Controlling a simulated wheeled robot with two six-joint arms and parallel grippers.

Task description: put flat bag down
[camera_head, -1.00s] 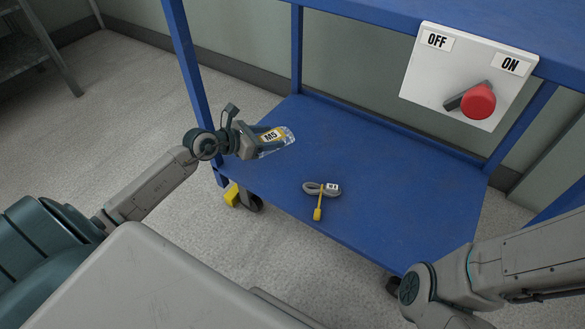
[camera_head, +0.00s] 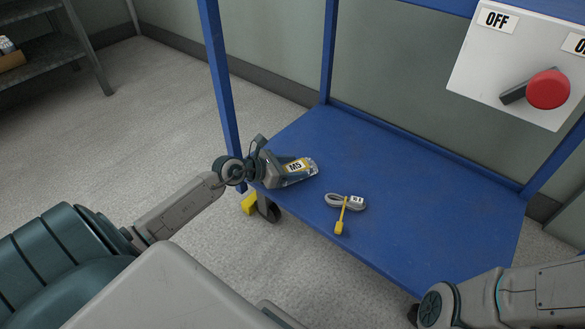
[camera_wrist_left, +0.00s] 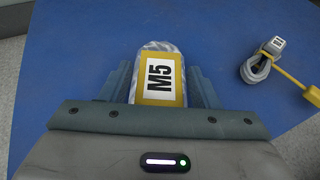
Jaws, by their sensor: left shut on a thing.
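The flat bag (camera_head: 301,172) is clear plastic with a yellow-edged label reading M5. My left gripper (camera_head: 283,172) is shut on it, at the left part of the blue cart's lower shelf (camera_head: 400,215). In the left wrist view the bag (camera_wrist_left: 160,75) lies between the two fingers (camera_wrist_left: 160,90), with the label facing up. I cannot tell whether the bag touches the shelf. My right arm shows at the lower right of the head view, but its gripper is out of view.
A grey coiled cable (camera_head: 345,201) with a yellow tag lies on the shelf right of the bag; it also shows in the left wrist view (camera_wrist_left: 258,66). A switch panel (camera_head: 512,60) with a red knob is at upper right. Blue posts (camera_head: 220,90) flank the shelf. The shelf's right side is clear.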

